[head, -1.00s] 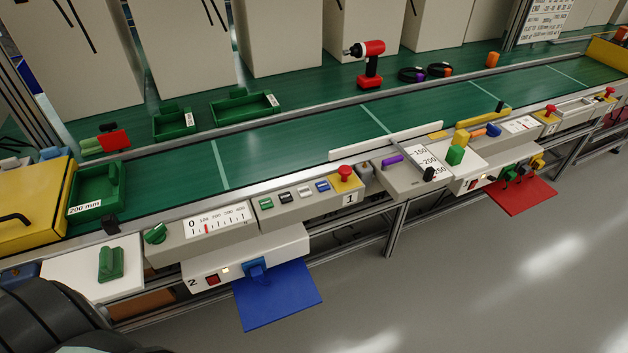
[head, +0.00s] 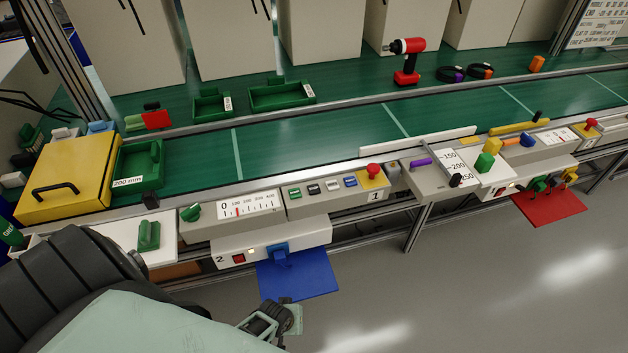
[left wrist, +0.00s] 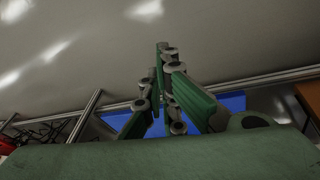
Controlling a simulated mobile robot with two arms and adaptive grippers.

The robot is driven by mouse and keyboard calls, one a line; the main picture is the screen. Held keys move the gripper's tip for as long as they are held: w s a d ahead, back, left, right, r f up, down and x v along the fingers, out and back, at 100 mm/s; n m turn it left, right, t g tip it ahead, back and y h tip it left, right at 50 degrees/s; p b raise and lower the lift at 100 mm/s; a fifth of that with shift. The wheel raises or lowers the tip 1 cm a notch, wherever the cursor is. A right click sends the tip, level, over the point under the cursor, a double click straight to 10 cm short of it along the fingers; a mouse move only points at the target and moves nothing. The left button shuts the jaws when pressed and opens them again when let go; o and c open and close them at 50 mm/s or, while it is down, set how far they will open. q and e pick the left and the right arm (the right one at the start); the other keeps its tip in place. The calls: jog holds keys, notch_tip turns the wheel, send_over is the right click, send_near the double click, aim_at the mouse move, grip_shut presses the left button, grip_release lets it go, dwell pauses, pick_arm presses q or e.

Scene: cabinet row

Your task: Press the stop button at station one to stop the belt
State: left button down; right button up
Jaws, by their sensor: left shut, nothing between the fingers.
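The red mushroom stop button (head: 373,171) sits on a yellow block (head: 373,180) at the right end of the grey station panel (head: 335,202) marked 1, along the belt's front edge. It stands upright and nothing covers it. My left gripper (head: 286,308) is low at the bottom of the head view, in front of the blue plate and well below and left of the button, touching nothing I can see. In the left wrist view its fingers (left wrist: 162,50) are shut and empty, with the blue plate (left wrist: 210,108) behind them. My right gripper is not in view.
The green belt (head: 310,145) runs behind the panels. Several small switches lie left of the button. A white rail (head: 418,142) and a grey box with a purple handle (head: 421,162) lie right of it. The blue plate (head: 297,275) juts out below. The floor in front is clear.

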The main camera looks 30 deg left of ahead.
pick_arm(q)
jog(key=w+a+r+n+t+p, duration=0.15)
jog(key=w+r+n, duration=0.25)
jog(key=w+r, duration=0.5)
jog(key=w+a+r+n+t+p, duration=0.1)
jog(key=w+a+r+n+p, duration=0.15)
jog(key=w+r, duration=0.65)
notch_tip(320, 180, up, 24)
jog(key=r+n+t+p, duration=0.1)
jog(key=n+t+p, duration=0.3)
jog(key=n, duration=0.9)
send_over(320, 190)
jog(key=shift+s+f+g+h+p, duration=0.1)
jog(key=shift+f+g+h+p, duration=0.2)
jog(key=shift+g+h, duration=0.1)
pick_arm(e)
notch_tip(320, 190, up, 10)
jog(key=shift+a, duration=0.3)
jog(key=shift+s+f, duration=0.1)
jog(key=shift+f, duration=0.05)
